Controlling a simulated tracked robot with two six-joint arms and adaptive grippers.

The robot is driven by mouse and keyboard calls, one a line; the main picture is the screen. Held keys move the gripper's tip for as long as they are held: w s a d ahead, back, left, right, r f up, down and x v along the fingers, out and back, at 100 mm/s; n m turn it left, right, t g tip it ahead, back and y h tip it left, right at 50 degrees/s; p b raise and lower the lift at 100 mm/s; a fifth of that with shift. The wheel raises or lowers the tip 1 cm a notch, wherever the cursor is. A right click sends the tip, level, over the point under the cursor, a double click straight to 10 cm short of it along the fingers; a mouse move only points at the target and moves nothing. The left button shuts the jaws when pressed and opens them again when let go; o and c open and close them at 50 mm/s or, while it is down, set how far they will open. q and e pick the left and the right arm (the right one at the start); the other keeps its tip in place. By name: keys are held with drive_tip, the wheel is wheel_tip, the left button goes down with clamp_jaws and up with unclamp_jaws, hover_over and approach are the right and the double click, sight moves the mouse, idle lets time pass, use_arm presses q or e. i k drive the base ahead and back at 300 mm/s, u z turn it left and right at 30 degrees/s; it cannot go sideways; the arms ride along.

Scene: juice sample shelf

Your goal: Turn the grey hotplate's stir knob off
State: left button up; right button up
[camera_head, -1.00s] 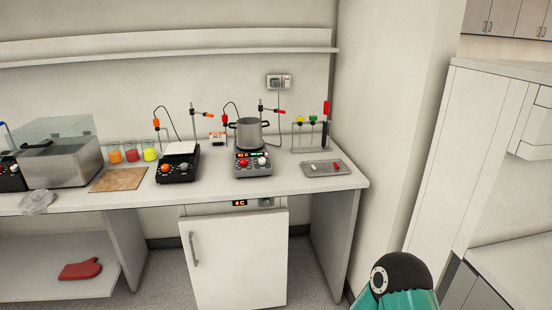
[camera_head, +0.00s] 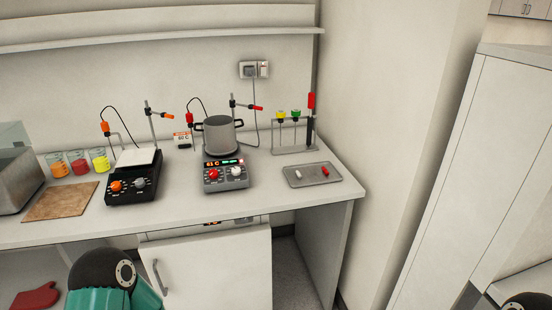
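The grey hotplate (camera_head: 226,186) stands on the bench with a lit orange and green display on its front. A red knob (camera_head: 213,174) is at the left of its panel and a white knob (camera_head: 238,171) at the right; I cannot read their labels or settings. A grey two-handled pot (camera_head: 219,136) sits on top of the hotplate. Parts of my arms show at the bottom left and bottom right edges, well short of the hotplate. Neither gripper's fingers are in view.
A black hotplate (camera_head: 133,188) with an orange knob stands to the left. A grey tray (camera_head: 325,180) with small red and white items lies to the right, before a tube rack (camera_head: 293,136). Several juice beakers (camera_head: 80,164) and a brown board (camera_head: 60,202) are further left.

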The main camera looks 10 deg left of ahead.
sight(236, 171)
drive_tip(key=u, duration=0.1)
drive_tip(key=i, duration=1.1)
drive_tip(key=u, duration=0.65)
